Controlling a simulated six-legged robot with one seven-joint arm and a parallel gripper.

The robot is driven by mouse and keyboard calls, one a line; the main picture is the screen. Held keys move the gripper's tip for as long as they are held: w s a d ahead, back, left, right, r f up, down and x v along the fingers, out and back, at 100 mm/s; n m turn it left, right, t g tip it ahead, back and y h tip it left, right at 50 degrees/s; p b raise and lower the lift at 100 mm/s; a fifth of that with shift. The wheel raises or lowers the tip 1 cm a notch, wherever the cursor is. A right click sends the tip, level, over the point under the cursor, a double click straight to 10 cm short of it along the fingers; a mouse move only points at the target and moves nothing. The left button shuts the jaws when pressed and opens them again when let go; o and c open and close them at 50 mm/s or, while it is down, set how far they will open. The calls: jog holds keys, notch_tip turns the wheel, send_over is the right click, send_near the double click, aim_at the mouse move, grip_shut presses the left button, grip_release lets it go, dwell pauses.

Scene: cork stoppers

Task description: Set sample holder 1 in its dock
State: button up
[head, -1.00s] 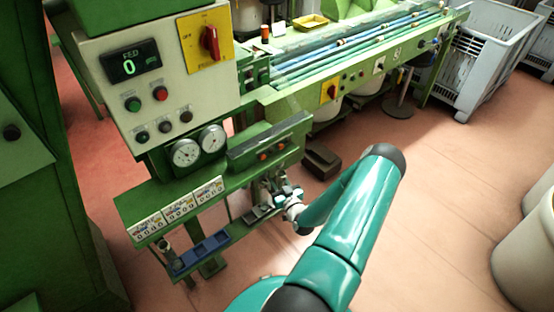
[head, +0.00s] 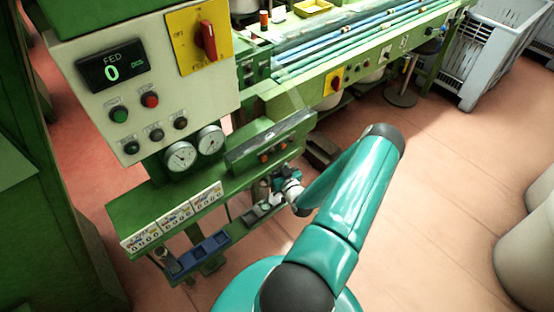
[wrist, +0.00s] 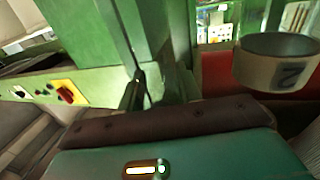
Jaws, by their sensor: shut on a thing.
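My gripper (head: 279,183) is beside the green machine, at the right end of its lower shelf. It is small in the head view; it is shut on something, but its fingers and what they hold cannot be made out. In the wrist view a tan ring or cup (wrist: 277,68), open at the top, is close at the right with a dark mark like a 2. I cannot tell whether it is held.
A blue divided tray (head: 205,254) lies further left on the low ledge, with a small cup (head: 163,254) at its left. The green shelf (head: 190,195) with dials overhangs the trays. Open floor (head: 450,200) is at the right.

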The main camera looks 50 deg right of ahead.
notch_tip(320, 180, down, 6)
jog(key=shift+d+f, duration=0.15)
jog(key=shift+f, duration=0.1)
dwell(0.8)
jog(key=shift+f, duration=1.3)
dwell(2.4)
jog(key=o, duration=1.1)
jog(key=shift+c, duration=0.2)
jog(key=v, duration=1.4)
